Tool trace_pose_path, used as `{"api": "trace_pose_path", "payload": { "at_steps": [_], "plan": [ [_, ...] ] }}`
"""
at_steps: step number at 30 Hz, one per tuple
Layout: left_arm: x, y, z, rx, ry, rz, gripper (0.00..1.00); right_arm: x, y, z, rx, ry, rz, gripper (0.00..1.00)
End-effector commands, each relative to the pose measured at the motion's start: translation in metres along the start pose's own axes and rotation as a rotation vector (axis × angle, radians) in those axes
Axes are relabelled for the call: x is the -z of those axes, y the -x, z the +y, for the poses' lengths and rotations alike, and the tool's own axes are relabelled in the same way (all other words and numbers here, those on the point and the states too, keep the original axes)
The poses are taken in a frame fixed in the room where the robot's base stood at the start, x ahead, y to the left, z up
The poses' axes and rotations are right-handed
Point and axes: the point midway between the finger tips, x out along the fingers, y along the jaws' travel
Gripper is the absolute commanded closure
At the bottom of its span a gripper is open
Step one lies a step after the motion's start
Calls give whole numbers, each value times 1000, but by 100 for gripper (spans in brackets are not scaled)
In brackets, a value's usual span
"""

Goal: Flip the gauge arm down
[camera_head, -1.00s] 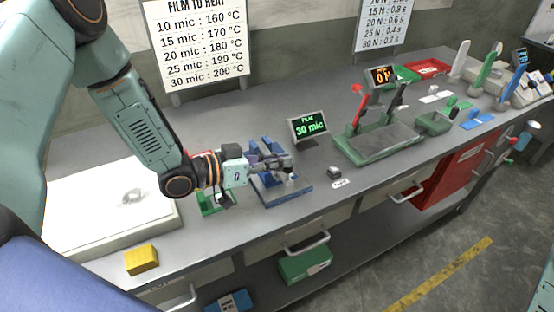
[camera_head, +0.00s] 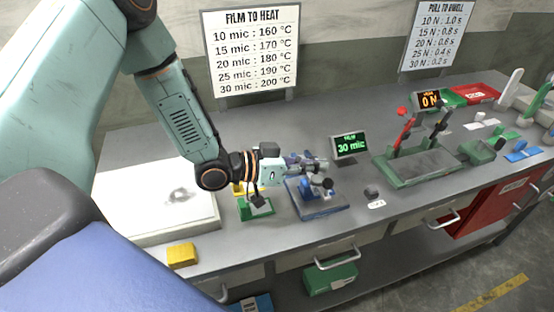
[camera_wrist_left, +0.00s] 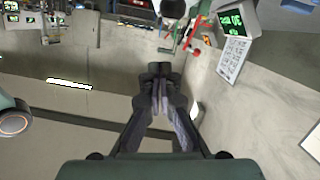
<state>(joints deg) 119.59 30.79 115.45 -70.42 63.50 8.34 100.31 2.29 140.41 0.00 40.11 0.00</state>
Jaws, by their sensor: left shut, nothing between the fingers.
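The film gauge, a blue device on a flat blue base (camera_head: 322,211), stands on the bench in the head view. A dark round part (camera_head: 327,184) sits at its top. My left gripper (camera_head: 322,165) is just above and behind this part, its fingers shut and empty, pointing right. It covers some of the gauge, so I cannot tell the arm's exact angle or whether the fingers touch it. The left wrist view shows the closed dark fingertips (camera_wrist_left: 160,72). My right gripper is out of view.
The display (camera_head: 350,145) reading 30 mic stands right of the gauge. A green sealer (camera_head: 420,165) is farther right. A green block (camera_head: 257,209) and a yellow block (camera_head: 183,254) are to the left.

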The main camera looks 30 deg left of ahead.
Motion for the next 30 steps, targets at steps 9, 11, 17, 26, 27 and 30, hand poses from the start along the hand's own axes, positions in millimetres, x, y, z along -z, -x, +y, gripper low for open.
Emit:
{"api": "trace_pose_path", "payload": {
  "at_steps": [9,11,17,26,27,30],
  "plan": [
    [2,32,0,5,3,7,100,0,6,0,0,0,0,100],
    [3,38,1,5,1,7,100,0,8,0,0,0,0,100],
    [4,58,2,5,1,7,100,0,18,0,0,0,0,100],
    [4,81,3,2,-1,6,100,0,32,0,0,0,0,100],
    [4,82,3,3,-1,6,100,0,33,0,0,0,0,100],
    [3,85,4,2,-3,5,100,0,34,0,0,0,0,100]
  ]
}}
